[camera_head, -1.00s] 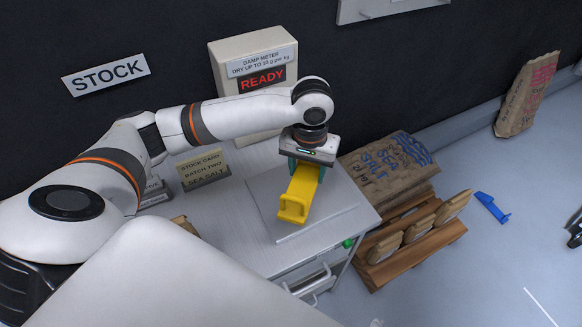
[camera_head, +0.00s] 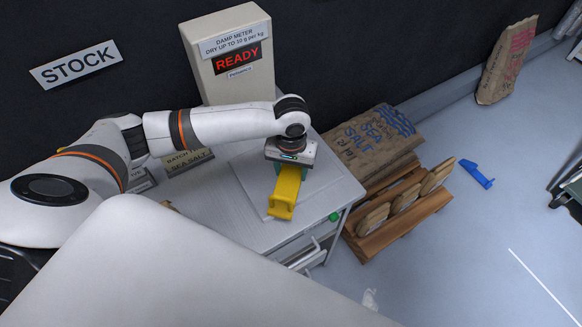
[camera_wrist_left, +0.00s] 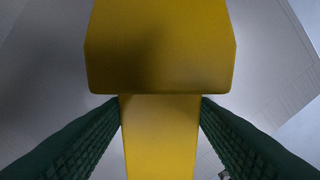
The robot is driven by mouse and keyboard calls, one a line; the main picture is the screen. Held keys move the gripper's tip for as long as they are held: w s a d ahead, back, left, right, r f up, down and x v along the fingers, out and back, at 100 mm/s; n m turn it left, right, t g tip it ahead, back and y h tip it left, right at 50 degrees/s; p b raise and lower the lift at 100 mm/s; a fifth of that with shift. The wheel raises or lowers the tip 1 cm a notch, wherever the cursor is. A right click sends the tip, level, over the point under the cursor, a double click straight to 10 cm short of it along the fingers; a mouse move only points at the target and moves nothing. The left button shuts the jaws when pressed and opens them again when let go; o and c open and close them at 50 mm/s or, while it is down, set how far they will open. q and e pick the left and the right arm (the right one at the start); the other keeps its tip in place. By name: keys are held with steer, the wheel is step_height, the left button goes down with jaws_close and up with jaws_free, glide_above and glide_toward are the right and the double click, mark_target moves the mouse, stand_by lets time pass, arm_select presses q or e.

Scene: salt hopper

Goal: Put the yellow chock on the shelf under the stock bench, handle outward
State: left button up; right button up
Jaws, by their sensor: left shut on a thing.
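The yellow chock (camera_head: 286,190) is over the pale plate on top of the stock bench (camera_head: 225,205), its looped handle end pointing toward the bench's front edge. My left gripper (camera_head: 286,168) is shut on the chock from above; I cannot tell whether the chock touches the plate. In the left wrist view the yellow chock (camera_wrist_left: 160,50) fills the middle, with a dark green finger pad on each side of its narrower part. The shelf under the bench is mostly hidden by the bench top and my own body. My right gripper is not in view.
A damp meter (camera_head: 232,60) reading READY stands at the back of the bench, beside a stock card (camera_head: 188,160). Right of the bench are salt sacks (camera_head: 370,140) and a wooden rack (camera_head: 400,220).

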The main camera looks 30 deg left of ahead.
arm_select(q)
steer(key=o, duration=1)
steer(key=shift+f, duration=0.1)
steer(key=o, duration=0.3)
